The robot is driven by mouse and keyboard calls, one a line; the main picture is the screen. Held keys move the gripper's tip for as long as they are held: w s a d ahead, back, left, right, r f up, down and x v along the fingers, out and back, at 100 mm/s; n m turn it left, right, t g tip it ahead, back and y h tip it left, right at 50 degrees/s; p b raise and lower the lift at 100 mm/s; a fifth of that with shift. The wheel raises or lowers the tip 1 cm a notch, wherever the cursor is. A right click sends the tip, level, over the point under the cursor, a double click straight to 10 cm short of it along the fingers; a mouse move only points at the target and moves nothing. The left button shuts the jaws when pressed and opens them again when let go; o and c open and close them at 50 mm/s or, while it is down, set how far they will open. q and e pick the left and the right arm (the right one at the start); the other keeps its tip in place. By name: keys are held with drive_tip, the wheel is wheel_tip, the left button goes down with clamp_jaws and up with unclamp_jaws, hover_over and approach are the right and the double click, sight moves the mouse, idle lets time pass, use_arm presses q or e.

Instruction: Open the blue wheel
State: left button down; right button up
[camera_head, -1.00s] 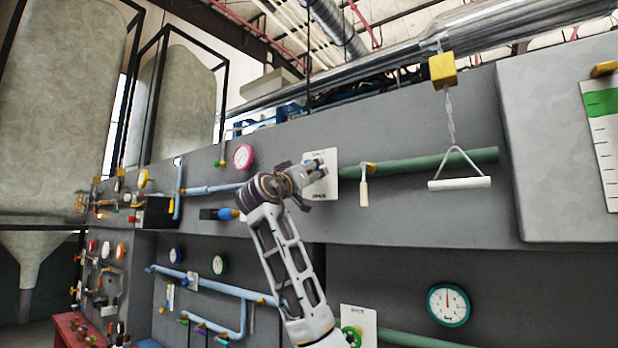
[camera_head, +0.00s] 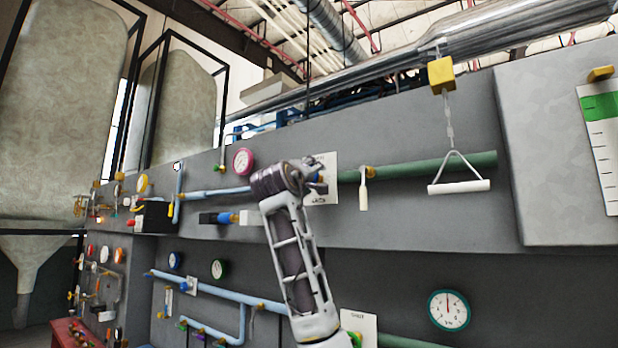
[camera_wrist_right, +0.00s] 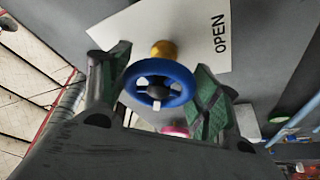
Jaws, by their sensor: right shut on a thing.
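The blue wheel (camera_wrist_right: 152,68) sits on a brass stem in front of a white plate (camera_wrist_right: 190,35) marked OPEN in the right wrist view. My right gripper (camera_wrist_right: 160,85) has a green-padded finger on each side of the wheel and is shut on it. In the head view my right gripper (camera_head: 317,185) is at the white plate (camera_head: 329,163), on the upper grey panel. There my wrist and fingers hide most of the wheel. My left gripper is not in view.
A green pipe (camera_head: 430,167) with a white lever (camera_head: 363,194) runs right of the plate. A white triangular pull handle (camera_head: 459,187) hangs farther right. A pink gauge (camera_head: 242,161) and a blue pipe (camera_head: 215,191) are on the left.

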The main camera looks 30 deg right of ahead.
drive_tip(key=shift+n+y, duration=0.4)
drive_tip(key=shift+n, duration=0.7)
drive_tip(key=o, duration=1)
drive_tip(key=shift+a, duration=0.1)
drive_tip(key=v, duration=1.2)
drive_tip(key=shift+f, duration=0.1)
